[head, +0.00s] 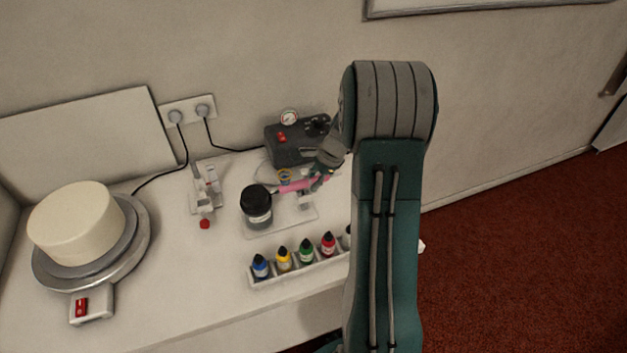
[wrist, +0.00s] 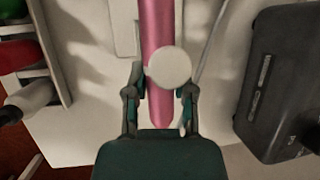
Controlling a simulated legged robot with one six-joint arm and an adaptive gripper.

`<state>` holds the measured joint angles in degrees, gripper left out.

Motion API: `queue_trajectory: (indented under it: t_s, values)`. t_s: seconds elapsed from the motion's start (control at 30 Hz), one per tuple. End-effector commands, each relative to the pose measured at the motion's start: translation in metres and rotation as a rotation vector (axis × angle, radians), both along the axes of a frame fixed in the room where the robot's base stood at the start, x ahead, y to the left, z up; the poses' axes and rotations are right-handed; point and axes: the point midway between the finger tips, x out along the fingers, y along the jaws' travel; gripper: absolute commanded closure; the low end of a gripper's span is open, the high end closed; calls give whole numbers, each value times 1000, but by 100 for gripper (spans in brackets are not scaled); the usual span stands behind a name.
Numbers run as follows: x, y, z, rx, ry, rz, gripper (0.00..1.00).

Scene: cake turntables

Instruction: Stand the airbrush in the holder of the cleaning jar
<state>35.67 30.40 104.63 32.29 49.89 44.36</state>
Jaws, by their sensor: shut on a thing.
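The pink airbrush (head: 296,185) lies roughly level in my gripper (head: 320,178), its front end pointing left towards the cleaning jar. In the wrist view the pink airbrush body (wrist: 159,28) runs between the two fingers of my gripper (wrist: 160,92), with a pale round disc on it. The fingers are shut on the airbrush. The cleaning jar (head: 257,208) is dark with a black lid and stands upright on a pale base, left of my gripper. A small orange and blue ring shows just behind the airbrush; I cannot tell whether it is the holder.
A rack of paint bottles (head: 300,272) stands in front of the jar. A dark compressor (head: 290,148) with a gauge is behind; it also shows in the wrist view (wrist: 282,85). A white device (head: 205,190) stands left of the jar. A cake (head: 82,222) sits on a turntable (head: 133,240) farther left.

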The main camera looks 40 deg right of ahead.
Motion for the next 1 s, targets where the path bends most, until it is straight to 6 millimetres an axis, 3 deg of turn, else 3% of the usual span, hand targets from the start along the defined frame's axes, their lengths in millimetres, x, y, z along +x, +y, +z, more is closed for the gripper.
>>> queue_trajectory:
  t_s: [0.6, 0.63, 0.7, 1.0]
  values:
    - [0, -1, -6, 1, -1, -1, 100]
    - [0, -1, -6, 1, -1, -1, 54]
    - [0, -1, -6, 1, -1, -1, 27]
    - [0, -1, -6, 0, 0, 0, 27]
